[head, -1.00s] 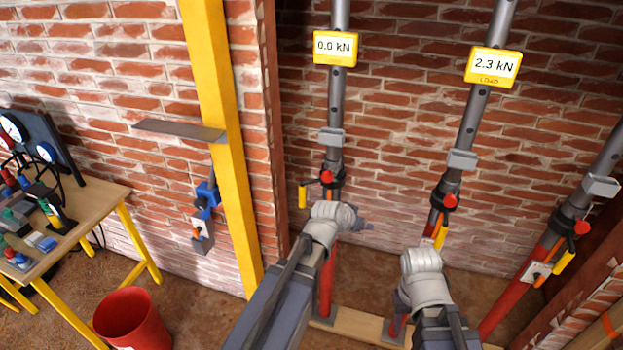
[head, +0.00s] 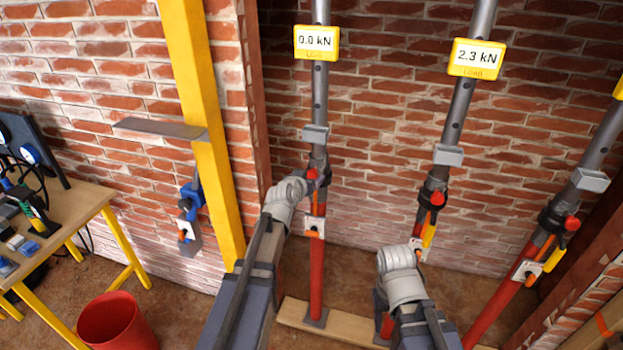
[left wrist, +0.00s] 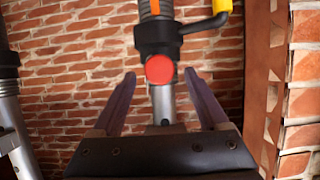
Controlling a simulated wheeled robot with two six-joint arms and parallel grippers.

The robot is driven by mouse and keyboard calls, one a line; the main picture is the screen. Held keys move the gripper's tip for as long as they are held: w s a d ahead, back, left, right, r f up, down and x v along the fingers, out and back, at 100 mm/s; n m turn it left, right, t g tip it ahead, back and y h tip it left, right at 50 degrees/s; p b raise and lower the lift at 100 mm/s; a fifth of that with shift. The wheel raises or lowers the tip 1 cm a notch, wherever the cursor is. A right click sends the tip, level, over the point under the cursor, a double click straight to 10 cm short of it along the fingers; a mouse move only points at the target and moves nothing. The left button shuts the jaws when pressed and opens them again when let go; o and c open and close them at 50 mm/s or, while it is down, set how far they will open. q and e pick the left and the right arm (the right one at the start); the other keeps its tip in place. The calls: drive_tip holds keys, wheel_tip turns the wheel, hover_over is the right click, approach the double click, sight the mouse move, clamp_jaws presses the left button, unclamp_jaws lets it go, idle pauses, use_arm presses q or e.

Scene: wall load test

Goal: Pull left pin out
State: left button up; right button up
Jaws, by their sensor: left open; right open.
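The left pin shows as a round red knob (head: 312,173) on the dark collar of the left prop (head: 317,250), and end-on in the left wrist view (left wrist: 159,69). My left gripper (head: 308,181) is at that collar, its fingers mostly hidden by my wrist in the head view. In the left wrist view the two fingers (left wrist: 160,76) are open, one on each side of the knob, with gaps between. My right gripper (head: 379,300) is open, low by the middle prop, its fingers partly hidden.
The left prop's display (head: 316,42) reads 0.0 kN and the middle one (head: 476,58) reads 2.3 kN. The middle red knob (head: 437,198) and right red knob (head: 572,223) sit on their collars. A yellow post (head: 203,120) stands left of my arm. A red bucket (head: 117,322) is on the floor.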

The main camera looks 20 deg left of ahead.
sight(311, 175)
use_arm(q)
drive_tip(key=x, duration=0.3)
drive_tip(key=shift+w+f+b, duration=0.1)
drive_tip(key=shift+b, duration=0.3)
drive_tip(key=shift+c, duration=0.2)
clamp_jaws()
idle(0.9)
